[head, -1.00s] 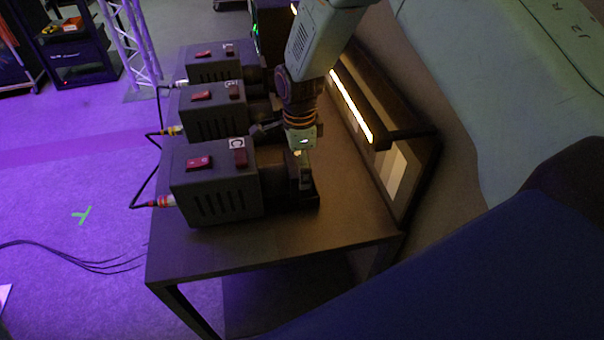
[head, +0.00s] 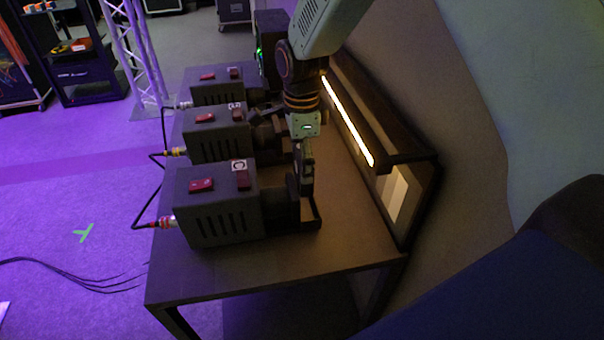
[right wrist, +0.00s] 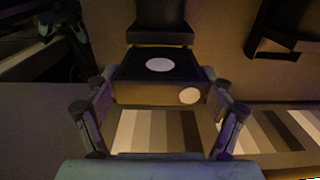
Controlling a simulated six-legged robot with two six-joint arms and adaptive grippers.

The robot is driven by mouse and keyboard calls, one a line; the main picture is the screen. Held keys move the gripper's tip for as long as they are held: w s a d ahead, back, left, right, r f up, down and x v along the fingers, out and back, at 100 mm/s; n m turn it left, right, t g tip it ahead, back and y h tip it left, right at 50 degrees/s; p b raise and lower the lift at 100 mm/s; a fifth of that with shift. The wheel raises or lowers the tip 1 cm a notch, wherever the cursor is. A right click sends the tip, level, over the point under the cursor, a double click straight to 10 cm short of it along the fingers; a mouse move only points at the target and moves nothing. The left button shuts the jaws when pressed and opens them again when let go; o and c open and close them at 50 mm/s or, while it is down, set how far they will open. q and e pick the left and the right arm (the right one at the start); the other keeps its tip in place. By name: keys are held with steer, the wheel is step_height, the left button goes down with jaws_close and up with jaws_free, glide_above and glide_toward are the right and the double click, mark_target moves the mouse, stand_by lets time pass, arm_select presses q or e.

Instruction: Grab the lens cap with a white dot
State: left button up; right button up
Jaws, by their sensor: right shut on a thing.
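The lens cap (right wrist: 150,92) shows between the fingers in the right wrist view, a dark square block with a brownish front face. One white dot (right wrist: 160,65) is on its dark face and another is on the brownish face. My right gripper (right wrist: 162,112) is shut on it, one finger at each side. In the head view, my right gripper (head: 305,172) points down beside the front of the nearest camera (head: 218,207). The cap is too dark there to make out clearly. My left gripper is not in view.
The middle camera (head: 217,135) and far camera (head: 222,92) stand in a row on the dark table (head: 270,258), with cables at their backs. A lit bar (head: 350,122) and a striped chart (right wrist: 160,130) lie at the table's right side. The table's front is clear.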

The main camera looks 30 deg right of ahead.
step_height(320, 180, up, 8)
steer(key=shift+r, duration=0.75)
